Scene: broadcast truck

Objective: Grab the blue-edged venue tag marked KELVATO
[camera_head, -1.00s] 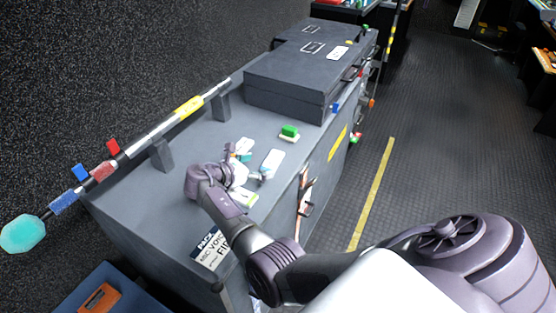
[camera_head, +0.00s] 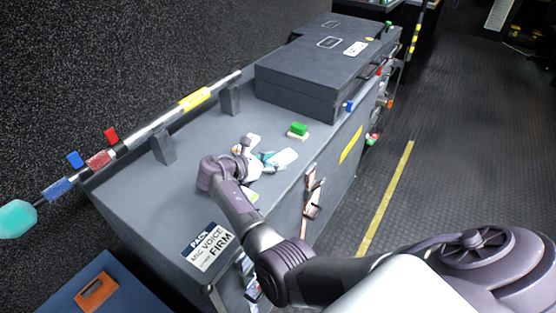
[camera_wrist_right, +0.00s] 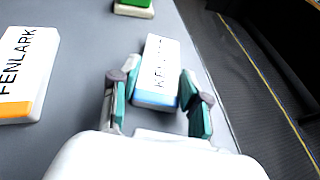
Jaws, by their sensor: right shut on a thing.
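The blue-edged venue tag (camera_wrist_right: 160,66) is a white block lying on the grey case top (camera_head: 200,135). Its lettering starts with K, and the rest is blurred. The blue edge faces my gripper. In the head view its white far part (camera_head: 286,157) shows just beyond my fingers. My right gripper (camera_wrist_right: 158,108) has its teal-padded fingers on either side of the tag's near end and is shut on it. In the head view my right gripper (camera_head: 266,160) reaches low over the case top. My left gripper is not in view.
An orange-edged FENLARK tag (camera_wrist_right: 22,75) lies left of the gripper. A green block on a pale base (camera_head: 298,131) sits beyond. Another tag (camera_head: 250,194) is partly hidden by my arm. A large dark case (camera_head: 315,82) stands behind; a pole (camera_head: 150,128) runs along the left.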

